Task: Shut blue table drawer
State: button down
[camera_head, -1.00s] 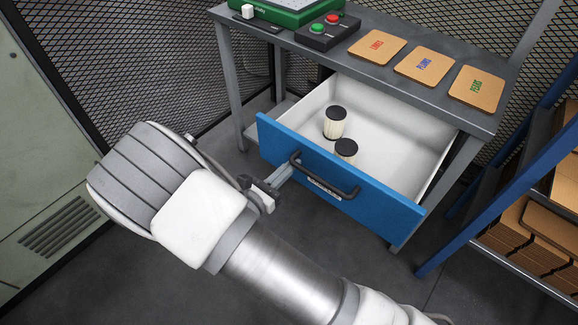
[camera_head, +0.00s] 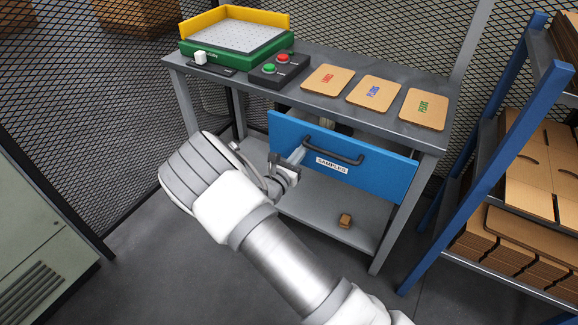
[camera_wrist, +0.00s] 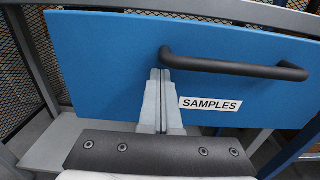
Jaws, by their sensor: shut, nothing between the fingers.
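The blue drawer (camera_head: 388,165) is in the grey table, with its front near the table's edge and a narrow dark gap above it. It carries a dark bar handle (camera_head: 335,152) and a "SAMPLES" label (camera_head: 332,166). The inside of the drawer is mostly hidden. In the wrist view the blue front (camera_wrist: 105,60) fills most of the picture, with the handle (camera_wrist: 235,67) to the right of the fingers. My gripper (camera_head: 298,153) is shut and empty, its fingertips at the drawer front by the handle's left end. The fingers also show in the wrist view (camera_wrist: 160,75).
The grey table (camera_head: 350,110) holds a green and yellow tray device (camera_head: 235,35), a button box (camera_head: 278,70) and three cardboard pads (camera_head: 373,91). A small brown block (camera_head: 345,220) lies on the lower shelf. A blue rack (camera_head: 490,150) with cardboard stands at right.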

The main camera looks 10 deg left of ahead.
aim_at(311, 138)
jog(key=x, duration=0.5)
jog(key=shift+w+d, duration=0.1)
jog(key=shift+w+r, duration=0.1)
jog(key=shift+w, duration=0.05)
jog(key=shift+w+d+r, duration=0.1)
jog(key=shift+r, duration=0.05)
